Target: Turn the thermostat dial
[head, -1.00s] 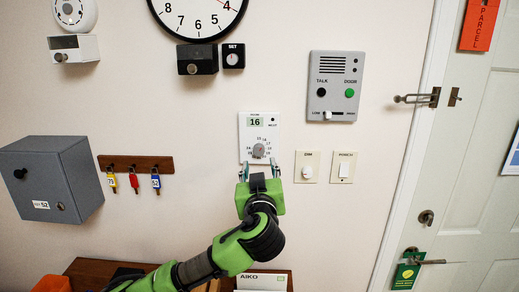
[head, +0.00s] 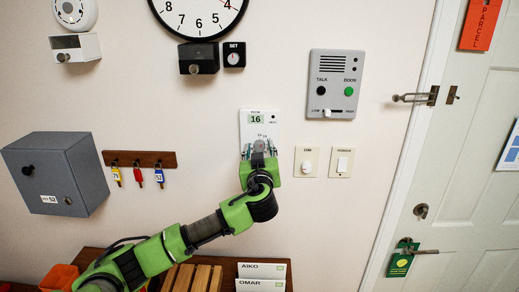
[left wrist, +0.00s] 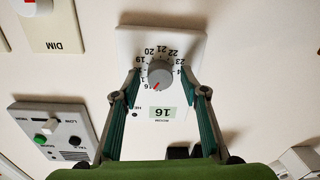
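The white thermostat (head: 258,129) is on the wall in the head view, with its display reading 16. In the left wrist view the thermostat (left wrist: 187,43) appears upside down. Its round grey dial (left wrist: 160,74) has a red mark near 16 on the number scale. My left gripper (head: 259,150) is in front of the dial and partly hides it in the head view. In the left wrist view its two fingers are open, one on each side of the dial, with gaps seen between fingertips and dial. My right gripper is not in view.
The intercom panel (head: 333,84) is up and right of the thermostat. A DIM switch (head: 306,162) and a rocker switch (head: 341,162) are close on the right. Key hooks (head: 140,159) and a grey box (head: 57,174) are on the left. A clock (head: 199,12) is above.

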